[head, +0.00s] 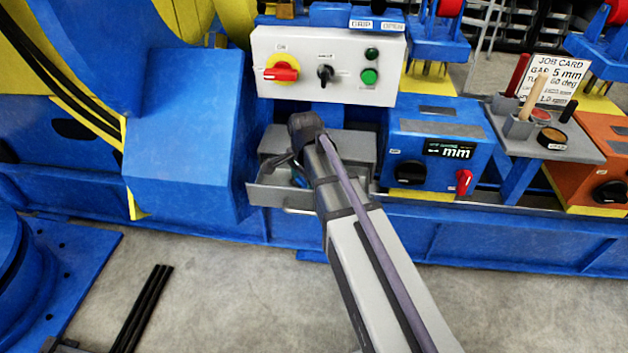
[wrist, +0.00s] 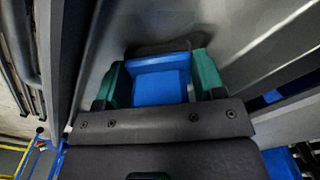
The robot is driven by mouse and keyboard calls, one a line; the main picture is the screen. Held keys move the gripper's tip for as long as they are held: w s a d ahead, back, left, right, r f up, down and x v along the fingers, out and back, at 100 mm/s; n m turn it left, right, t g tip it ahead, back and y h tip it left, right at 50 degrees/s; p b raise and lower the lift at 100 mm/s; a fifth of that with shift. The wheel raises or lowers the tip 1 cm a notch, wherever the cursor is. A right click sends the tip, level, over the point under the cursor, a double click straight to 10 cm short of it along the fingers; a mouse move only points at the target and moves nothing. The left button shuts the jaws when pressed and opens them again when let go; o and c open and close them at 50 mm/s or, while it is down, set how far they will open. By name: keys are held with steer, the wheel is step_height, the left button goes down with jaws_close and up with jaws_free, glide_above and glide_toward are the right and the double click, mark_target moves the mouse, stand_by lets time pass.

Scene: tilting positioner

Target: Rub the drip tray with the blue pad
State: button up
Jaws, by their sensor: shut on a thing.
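In the wrist view my gripper (wrist: 158,85) has green fingers on both sides of the blue pad (wrist: 160,80) and is shut on it. The pad faces a bare grey surface, which looks like the inside of the drip tray. A dark strip (wrist: 160,47), shadow or stain, lies just beyond the pad. I cannot tell whether the pad touches the surface. In the head view the grey drip tray (head: 268,194) appears as an open drawer under the white control box. My arm reaches over its front, and the gripper and pad are mostly hidden there.
The white control box (head: 345,62) with a red switch and green button hangs just above the tray. A blue box with a display (head: 425,135) stands close on the right. A large blue housing (head: 185,135) stands close on the left. The floor in front is mostly clear.

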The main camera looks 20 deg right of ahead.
steer(key=shift+w+a, duration=0.65)
steer(key=shift+a, duration=0.3)
step_height(320, 180, up, 6)
steer(key=p, duration=0.6)
steer(key=shift+s, duration=0.1)
step_height(320, 180, up, 3)
steer(key=p, duration=0.3)
steer(key=shift+r, duration=0.1)
